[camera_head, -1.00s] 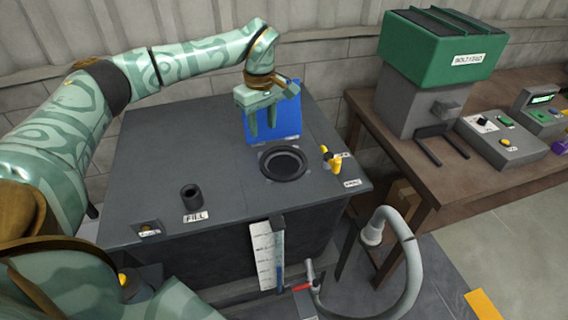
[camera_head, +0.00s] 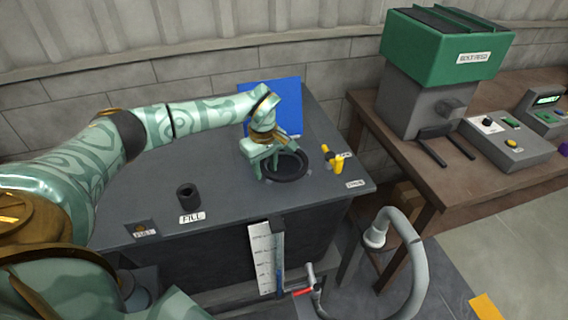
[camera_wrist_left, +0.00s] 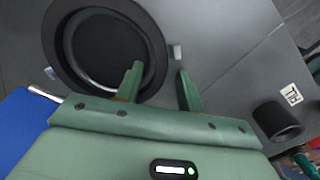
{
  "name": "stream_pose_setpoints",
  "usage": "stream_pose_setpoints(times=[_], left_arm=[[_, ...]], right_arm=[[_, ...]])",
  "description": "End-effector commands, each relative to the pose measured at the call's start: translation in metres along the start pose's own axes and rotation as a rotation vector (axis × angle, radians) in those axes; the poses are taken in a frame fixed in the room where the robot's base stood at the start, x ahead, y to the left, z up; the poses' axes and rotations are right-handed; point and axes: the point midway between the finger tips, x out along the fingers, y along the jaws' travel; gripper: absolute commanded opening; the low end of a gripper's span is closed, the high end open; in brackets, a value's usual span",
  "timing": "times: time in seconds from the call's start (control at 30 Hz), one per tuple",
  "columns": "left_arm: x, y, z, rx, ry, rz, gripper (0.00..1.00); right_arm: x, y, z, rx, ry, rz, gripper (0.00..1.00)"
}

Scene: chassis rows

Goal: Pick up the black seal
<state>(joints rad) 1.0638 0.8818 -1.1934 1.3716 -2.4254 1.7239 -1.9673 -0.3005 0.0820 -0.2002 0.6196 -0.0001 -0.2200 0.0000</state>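The black seal (camera_head: 304,163) is a dark ring lying flat around the round opening on the grey tank top, partly hidden by my gripper in the head view. It shows nearly whole in the left wrist view (camera_wrist_left: 52,45). My left gripper (camera_head: 264,172) is low over the ring's left side, fingers pointing down. In the left wrist view the open fingers (camera_wrist_left: 160,70) are apart with nothing between them that I can see held. One finger overlaps the ring and the other lies outside its rim. Contact with the seal cannot be told. My right gripper is not in view.
A blue panel (camera_head: 285,100) stands behind the ring. A yellow valve (camera_head: 335,160) is to its right, and a black fill pipe (camera_head: 188,196) to its left. A brown bench (camera_head: 400,150) with a green-topped feeder (camera_head: 440,45) stands at right. The tank top between is clear.

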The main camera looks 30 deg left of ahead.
Motion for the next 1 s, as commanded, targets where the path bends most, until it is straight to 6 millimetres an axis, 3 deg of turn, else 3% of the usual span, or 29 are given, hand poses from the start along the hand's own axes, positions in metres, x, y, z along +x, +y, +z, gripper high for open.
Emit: stream_pose_setpoints(times=[0.1, 0.27, 0.57, 0.73, 0.87, 1.0], left_arm=[[-0.001, 0.0, 0.0, 0.0, 0.0, 0.001, 0.38], [-0.001, 0.0, 0.0, 0.0, 0.0, 0.0, 0.0], [-0.002, 0.0, 0.0, 0.0, 0.0, 0.001, 0.0], [-0.011, 0.001, -0.001, 0.0, 0.002, 0.002, 0.0], [-0.035, 0.001, -0.001, 0.001, 0.003, 0.005, 0.0], [-0.07, -0.013, 0.023, 0.007, 0.003, 0.006, 0.0]], right_arm=[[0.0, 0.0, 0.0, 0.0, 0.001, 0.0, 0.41], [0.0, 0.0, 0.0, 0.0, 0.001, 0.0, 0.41], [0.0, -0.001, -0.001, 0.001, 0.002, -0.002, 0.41], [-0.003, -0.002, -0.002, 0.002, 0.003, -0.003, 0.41], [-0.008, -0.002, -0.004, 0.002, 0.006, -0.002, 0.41], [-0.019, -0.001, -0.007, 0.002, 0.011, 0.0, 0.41]])
